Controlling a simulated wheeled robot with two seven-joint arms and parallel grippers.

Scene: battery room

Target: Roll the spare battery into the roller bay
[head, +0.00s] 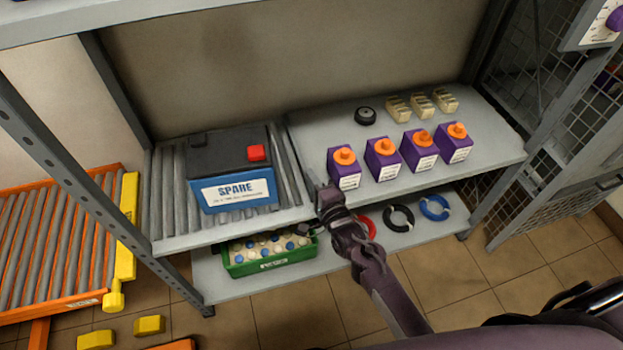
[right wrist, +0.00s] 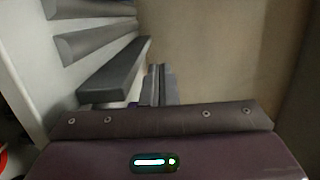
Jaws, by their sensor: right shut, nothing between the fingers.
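The spare battery (head: 232,187), black on top and blue below with a white SPARE label and a red terminal cap, stands upright on the roller bed (head: 169,200) at the left of the middle shelf. My right gripper (head: 318,190) is shut and empty at the shelf's front edge, to the right of the battery and apart from it. In the right wrist view, its fingers (right wrist: 158,88) point past grey rollers (right wrist: 115,72). An orange-framed roller bay (head: 50,245) with a yellow end bar (head: 126,225) stands left of the shelf. My left gripper is not in view.
Several purple bottles with orange caps (head: 382,158) stand on the shelf right of my gripper. Behind them are a black roll (head: 365,116) and beige blocks (head: 422,105). A green crate (head: 268,262) and coiled cables (head: 398,217) lie below. A grey post (head: 70,165) rises at the left.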

